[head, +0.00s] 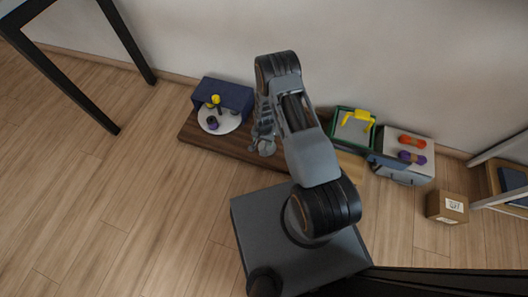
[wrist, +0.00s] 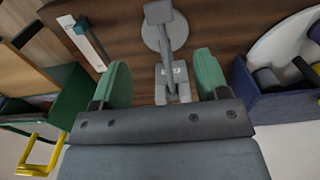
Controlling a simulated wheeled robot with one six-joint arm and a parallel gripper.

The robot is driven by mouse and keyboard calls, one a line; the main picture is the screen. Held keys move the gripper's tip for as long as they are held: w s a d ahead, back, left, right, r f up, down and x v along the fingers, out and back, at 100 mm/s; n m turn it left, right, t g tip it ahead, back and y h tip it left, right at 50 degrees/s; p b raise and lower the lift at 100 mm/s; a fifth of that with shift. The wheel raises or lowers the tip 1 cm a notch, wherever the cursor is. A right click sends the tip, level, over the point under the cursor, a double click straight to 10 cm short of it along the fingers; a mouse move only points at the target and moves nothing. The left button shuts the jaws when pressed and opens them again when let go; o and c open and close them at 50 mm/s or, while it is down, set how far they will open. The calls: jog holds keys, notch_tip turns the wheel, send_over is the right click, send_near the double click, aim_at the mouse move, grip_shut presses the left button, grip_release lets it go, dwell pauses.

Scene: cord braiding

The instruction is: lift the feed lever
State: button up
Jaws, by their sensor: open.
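The grey lever (wrist: 166,40), which appears to be the feed lever, stands out from a wooden board in the wrist view. The plate also shows in the head view (head: 267,148). My gripper (wrist: 163,78) is open, with green pads on either side of the lever's lower shaft. I see no contact between the pads and the shaft. In the head view my gripper (head: 264,127) is over the board, and the lever is mostly hidden there.
A navy box (head: 232,95) with a white disc (head: 219,121) and spools stands left on the brown board (head: 205,141). A green tray (head: 339,142) with a yellow handle (head: 359,116) and a pale box (head: 422,173) with orange and purple spools stand right. A wall is behind.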

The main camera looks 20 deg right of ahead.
aim_at(264, 151)
notch_tip(264, 151, down, 10)
jog(key=b, duration=0.3)
jog(key=shift+f+b, duration=0.25)
jog(key=shift+b, duration=0.15)
grip_shut()
dwell(0.4)
jog(key=shift+r, duration=0.15)
